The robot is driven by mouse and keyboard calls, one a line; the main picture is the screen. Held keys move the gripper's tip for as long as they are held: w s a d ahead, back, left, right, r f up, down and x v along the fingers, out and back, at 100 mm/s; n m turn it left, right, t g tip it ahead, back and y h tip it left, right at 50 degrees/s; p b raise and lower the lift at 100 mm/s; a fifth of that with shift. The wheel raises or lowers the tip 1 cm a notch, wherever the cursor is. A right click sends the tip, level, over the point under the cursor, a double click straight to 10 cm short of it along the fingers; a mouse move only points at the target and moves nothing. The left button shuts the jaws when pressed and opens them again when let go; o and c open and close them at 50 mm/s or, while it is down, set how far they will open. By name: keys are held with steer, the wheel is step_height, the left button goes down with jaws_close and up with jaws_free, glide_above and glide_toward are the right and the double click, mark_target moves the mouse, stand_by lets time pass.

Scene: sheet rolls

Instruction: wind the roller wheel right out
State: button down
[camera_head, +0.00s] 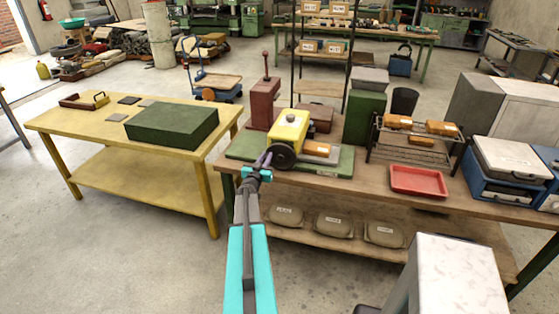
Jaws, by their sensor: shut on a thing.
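The roller wheel (283,155) is a dark round handwheel on the front of a small yellow machine (290,126). The machine stands on a green base plate (330,162) on the wooden bench. My gripper (265,159) reaches up from below and is shut at the left side of the wheel. A wooden block with a pale label (317,148) sits just right of the wheel.
On the bench (462,205) are a red tray (418,180), a wire rack (420,145) with labelled blocks, a dark red press (264,103) and blue cases (505,175). A yellow table (80,118) with a green block (172,125) stands left. Open floor lies in front.

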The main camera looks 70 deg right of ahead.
steer(key=shift+s+d+f, duration=0.15)
steer(key=shift+s, duration=0.55)
steer(key=c, duration=1.2)
jaws_free()
steer(key=shift+s, duration=0.1)
steer(key=o, duration=0.6)
steer(key=shift+w, duration=0.25)
steer(key=shift+o, duration=0.2)
steer(key=a, duration=0.9)
steer(key=shift+s, duration=0.15)
